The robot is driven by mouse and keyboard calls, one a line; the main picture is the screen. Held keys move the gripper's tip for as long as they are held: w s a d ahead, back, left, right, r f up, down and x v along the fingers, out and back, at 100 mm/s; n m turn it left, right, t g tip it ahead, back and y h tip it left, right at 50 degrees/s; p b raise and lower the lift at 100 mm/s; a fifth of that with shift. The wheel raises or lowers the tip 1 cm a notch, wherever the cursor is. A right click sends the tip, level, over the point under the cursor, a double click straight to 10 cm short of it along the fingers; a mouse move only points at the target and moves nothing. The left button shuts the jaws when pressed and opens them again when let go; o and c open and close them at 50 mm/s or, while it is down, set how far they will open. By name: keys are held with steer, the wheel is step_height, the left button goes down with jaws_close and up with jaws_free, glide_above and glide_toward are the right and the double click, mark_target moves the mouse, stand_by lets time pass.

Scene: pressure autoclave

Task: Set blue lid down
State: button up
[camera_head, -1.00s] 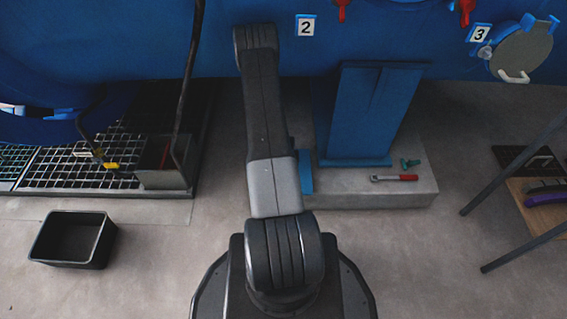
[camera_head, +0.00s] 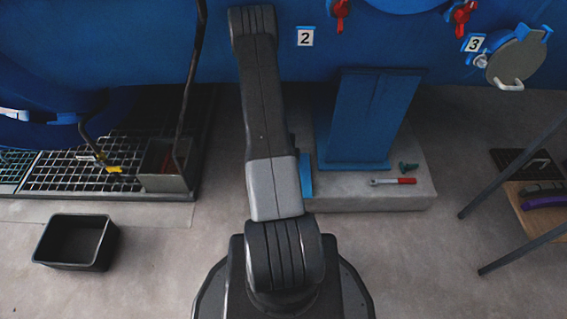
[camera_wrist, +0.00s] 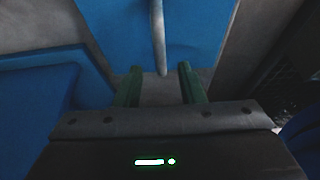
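In the wrist view my gripper (camera_wrist: 160,82) shows two green fingers standing apart, with a gap between them. A pale grey rod (camera_wrist: 157,35) runs down from the top edge and ends between the fingers, with space on both sides. Behind it lies a flat blue surface (camera_wrist: 115,30); I cannot tell whether this is the blue lid or a fixed blue part. In the head view my arm hides my gripper. A narrow blue piece (camera_head: 305,176) shows just right of my arm, mostly hidden; I cannot tell whether it is the lid.
A blue support (camera_head: 365,120) stands on a concrete block (camera_head: 405,196) with a red-handled tool (camera_head: 395,181) and a small green piece (camera_head: 409,167). A black bin (camera_head: 75,241) stands left on clear floor. A table (camera_head: 545,213) stands right. The blue vessel (camera_head: 420,55) spans the back.

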steer(key=v, duration=0.4)
steer(key=shift+s+r+p, duration=0.1)
steer(key=shift+r+p, duration=0.1)
steer(key=shift+p, duration=0.15)
